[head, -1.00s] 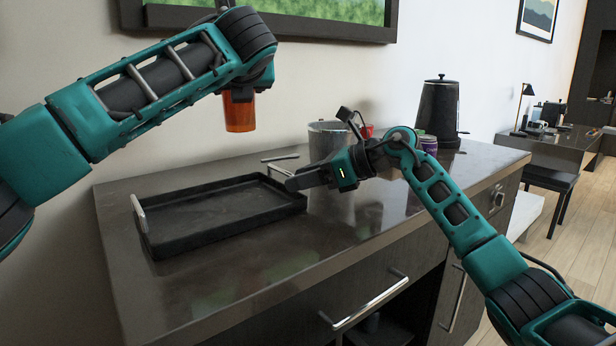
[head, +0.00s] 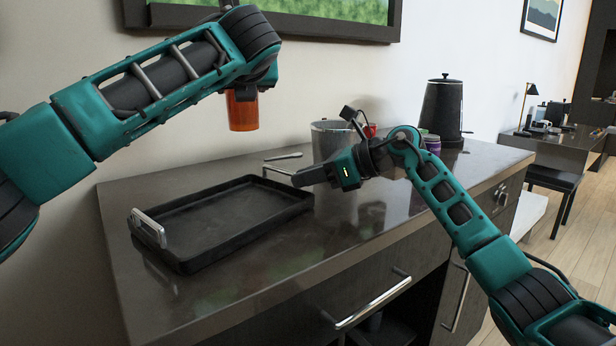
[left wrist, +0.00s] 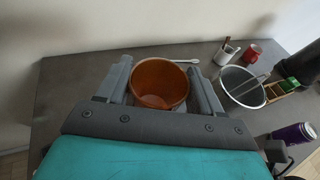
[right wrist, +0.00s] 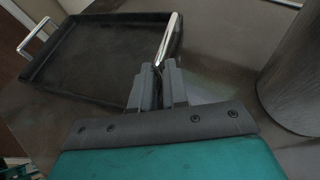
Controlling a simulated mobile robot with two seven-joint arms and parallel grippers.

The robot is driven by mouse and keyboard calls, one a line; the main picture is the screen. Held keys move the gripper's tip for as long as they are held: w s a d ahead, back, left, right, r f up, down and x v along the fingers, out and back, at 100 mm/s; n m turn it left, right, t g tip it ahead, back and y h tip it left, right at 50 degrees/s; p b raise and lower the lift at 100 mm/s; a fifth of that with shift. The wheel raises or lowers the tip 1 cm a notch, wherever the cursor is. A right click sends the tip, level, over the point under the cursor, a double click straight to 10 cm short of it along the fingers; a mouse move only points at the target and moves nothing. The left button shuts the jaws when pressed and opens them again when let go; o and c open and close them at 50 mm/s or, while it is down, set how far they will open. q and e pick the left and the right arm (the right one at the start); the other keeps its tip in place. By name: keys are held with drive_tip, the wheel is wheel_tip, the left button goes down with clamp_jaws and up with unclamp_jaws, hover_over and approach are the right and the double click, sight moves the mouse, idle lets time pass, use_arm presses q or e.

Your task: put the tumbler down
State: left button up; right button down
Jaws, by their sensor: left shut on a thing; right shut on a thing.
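The orange translucent tumbler (head: 243,112) hangs upright in the air above the back of the counter, behind the tray. My left gripper (head: 241,88) is shut on it; in the left wrist view the open-topped tumbler (left wrist: 160,84) sits between the two fingers. The black tray (head: 225,215) lies on the counter, empty, with a metal handle at each end. My right gripper (head: 303,178) is shut on the tray's right handle; in the right wrist view this chrome handle (right wrist: 168,40) runs between the fingertips (right wrist: 157,78).
A grey metal pot (head: 328,138) stands behind my right gripper. A black kettle (head: 441,110) stands at the back right. A red can (left wrist: 253,51), a small white cup (left wrist: 224,53) and a purple can (left wrist: 295,132) are nearby. The counter front (head: 290,255) is clear.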

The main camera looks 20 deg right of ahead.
sight(244, 108)
use_arm(q)
drive_tip(key=shift+f+m+h, duration=0.5)
drive_tip(key=shift+h, duration=0.1)
drive_tip(key=f+m+h, duration=0.1)
drive_tip(key=s+f+m+g+h, duration=0.1)
drive_tip(key=h, duration=0.1)
drive_tip(key=shift+s+f+m, duration=0.15)
drive_tip(key=shift+s+m, duration=0.1)
drive_tip(key=shift+m, duration=0.15)
drive_tip(key=shift+s+f+m+g+h, duration=0.35)
drive_tip(key=shift+s+m+h, duration=0.25)
drive_tip(key=shift+h, duration=0.3)
wheel_tip(244, 108, down, 10)
drive_tip(key=shift+s+r, duration=0.1)
drive_tip(key=o, duration=1.5)
drive_tip(key=shift+f, duration=0.25)
drive_tip(key=shift+o, duration=0.2)
